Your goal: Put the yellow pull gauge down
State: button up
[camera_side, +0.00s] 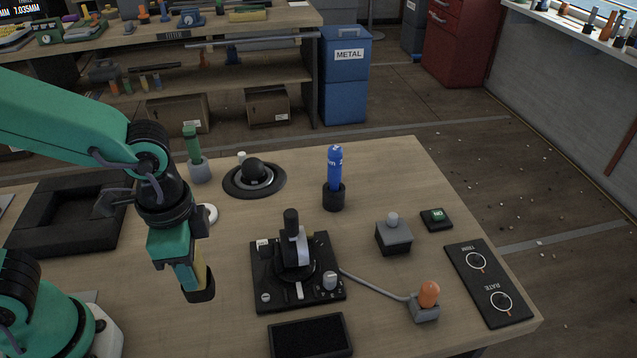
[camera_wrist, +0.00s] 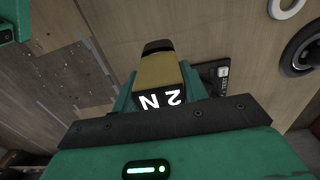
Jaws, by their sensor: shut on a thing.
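My gripper (camera_side: 184,268) is shut on the yellow pull gauge (camera_side: 200,274), left of the black joystick panel. The fingers hide part of the gauge. Its lower end is black; I cannot tell whether that is part of the gauge or a holder around it, or whether it touches the table. In the wrist view the yellow gauge (camera_wrist: 160,72) lies between the green fingers (camera_wrist: 158,92), with its dark "2 N" end towards the camera and a black end beyond.
A blue gauge (camera_side: 334,168) stands in a black holder, and a green one (camera_side: 191,146) in a grey holder. The joystick panel (camera_side: 262,290) is right of my gripper. Bare wood lies around the gripper.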

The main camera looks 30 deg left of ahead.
jog(key=w+a+f, duration=0.5)
jog(key=w, duration=0.1)
jog(key=shift+w+a, duration=0.25)
jog(key=shift+a, duration=0.15)
jog(key=shift+f, duration=0.2)
jog(key=shift+f, duration=1.95)
jog(key=shift+f, duration=0.1)
jog(key=o, duration=1.3)
notch_tip(320, 180, up, 12)
jog(key=shift+r, duration=0.2)
